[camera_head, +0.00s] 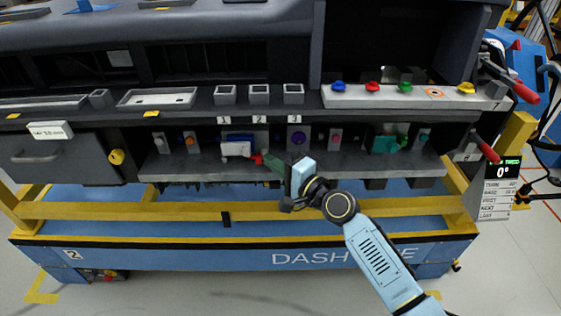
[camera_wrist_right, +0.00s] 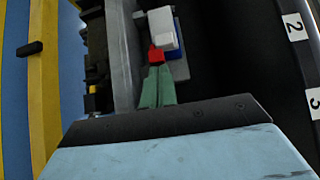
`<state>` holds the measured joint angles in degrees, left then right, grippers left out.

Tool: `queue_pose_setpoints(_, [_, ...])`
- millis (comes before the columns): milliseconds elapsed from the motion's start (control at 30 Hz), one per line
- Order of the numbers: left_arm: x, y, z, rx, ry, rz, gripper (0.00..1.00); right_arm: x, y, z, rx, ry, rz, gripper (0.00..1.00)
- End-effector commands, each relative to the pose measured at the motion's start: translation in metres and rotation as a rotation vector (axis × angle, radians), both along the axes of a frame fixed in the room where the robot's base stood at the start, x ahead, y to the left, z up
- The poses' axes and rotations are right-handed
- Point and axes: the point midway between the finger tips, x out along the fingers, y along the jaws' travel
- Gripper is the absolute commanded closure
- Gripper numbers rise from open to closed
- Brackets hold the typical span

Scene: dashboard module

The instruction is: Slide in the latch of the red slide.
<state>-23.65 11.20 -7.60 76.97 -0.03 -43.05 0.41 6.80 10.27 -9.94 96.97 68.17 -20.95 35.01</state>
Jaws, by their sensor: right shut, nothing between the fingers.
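The red slide (camera_head: 257,159) is a small red piece at the right end of a white block (camera_head: 237,149) on the dashboard's lower ledge. The red slide also shows in the wrist view (camera_wrist_right: 156,55), with the white block (camera_wrist_right: 161,24) beyond it and a blue part (camera_wrist_right: 178,40) beside it. My right gripper (camera_head: 267,160) has green fingers, closed together and empty. Its fingertips (camera_wrist_right: 157,68) are right at the red slide's near end; I cannot tell whether they touch. A latch detail is too small to make out. My left gripper is not in view.
Small knobs stand along the ledge, including an orange one (camera_head: 190,139) and a purple dial (camera_head: 296,138). Labels 1, 2 and 3 mark the shelf above. A green device (camera_head: 384,144) sits further right. A yellow rail (camera_head: 200,211) runs below the ledge.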

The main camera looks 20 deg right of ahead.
Motion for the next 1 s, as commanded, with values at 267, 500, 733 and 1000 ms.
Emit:
queue_pose_setpoints(267, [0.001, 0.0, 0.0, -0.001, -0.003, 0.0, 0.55, -0.001, 0.006, 0.001, 0.003, -0.002, 0.011, 1.0])
queue_pose_setpoints(500, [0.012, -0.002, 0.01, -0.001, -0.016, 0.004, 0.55, -0.003, -0.007, 0.0, 0.002, -0.001, 0.014, 1.0])
queue_pose_setpoints(733, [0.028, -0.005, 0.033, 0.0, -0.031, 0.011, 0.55, -0.012, -0.036, -0.002, -0.001, 0.0, 0.017, 1.0])
queue_pose_setpoints(1000, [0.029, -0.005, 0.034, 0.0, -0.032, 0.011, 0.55, -0.067, -0.066, -0.002, -0.001, 0.003, 0.017, 1.0])
